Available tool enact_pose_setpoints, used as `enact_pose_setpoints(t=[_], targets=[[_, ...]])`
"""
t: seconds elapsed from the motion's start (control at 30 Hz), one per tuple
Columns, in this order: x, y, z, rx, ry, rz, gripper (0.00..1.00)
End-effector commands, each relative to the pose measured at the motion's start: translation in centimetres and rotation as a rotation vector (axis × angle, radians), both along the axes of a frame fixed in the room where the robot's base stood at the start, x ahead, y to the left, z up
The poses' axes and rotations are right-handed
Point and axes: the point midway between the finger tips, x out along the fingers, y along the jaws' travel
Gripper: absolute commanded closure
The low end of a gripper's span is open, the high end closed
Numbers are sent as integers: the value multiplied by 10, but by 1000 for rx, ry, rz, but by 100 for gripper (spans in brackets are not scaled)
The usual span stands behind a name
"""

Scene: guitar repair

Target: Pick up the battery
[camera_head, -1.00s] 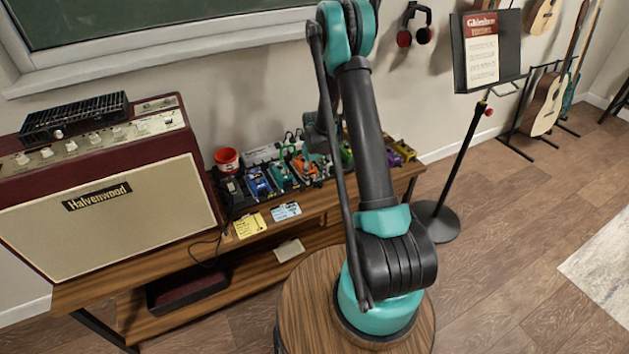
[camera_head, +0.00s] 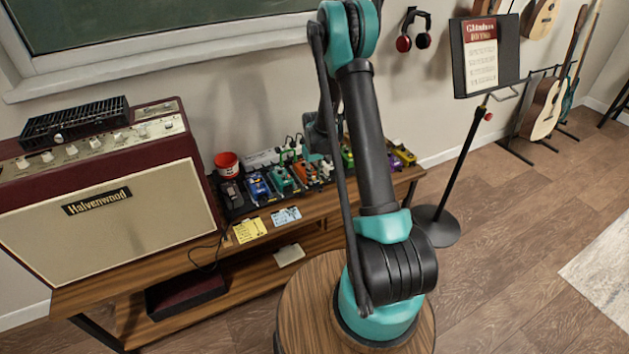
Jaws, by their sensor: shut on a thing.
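My gripper (camera_head: 314,146) shows only in part, small and dark, behind my arm and above the row of pedals. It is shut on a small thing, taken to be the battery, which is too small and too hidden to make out. The gripper appears to be a little above the pedals; whether it touches any of them cannot be told. No other battery can be picked out among the pedals.
A large amplifier (camera_head: 120,215) is at left. A round wooden table (camera_head: 308,305) is in front. A music stand (camera_head: 462,145) and guitars are at right.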

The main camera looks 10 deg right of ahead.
Motion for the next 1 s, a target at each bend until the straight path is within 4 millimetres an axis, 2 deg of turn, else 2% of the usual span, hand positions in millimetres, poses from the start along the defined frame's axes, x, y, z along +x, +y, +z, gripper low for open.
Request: enact_pose_setpoints(t=[0.27,0.6,0.8,1.0], targets=[[-1,0,52,0,0,0,100],[-1,0,139,0,0,0,100],[0,0,170,0,0,0,100],[0,0,182,0,0,0,100]])
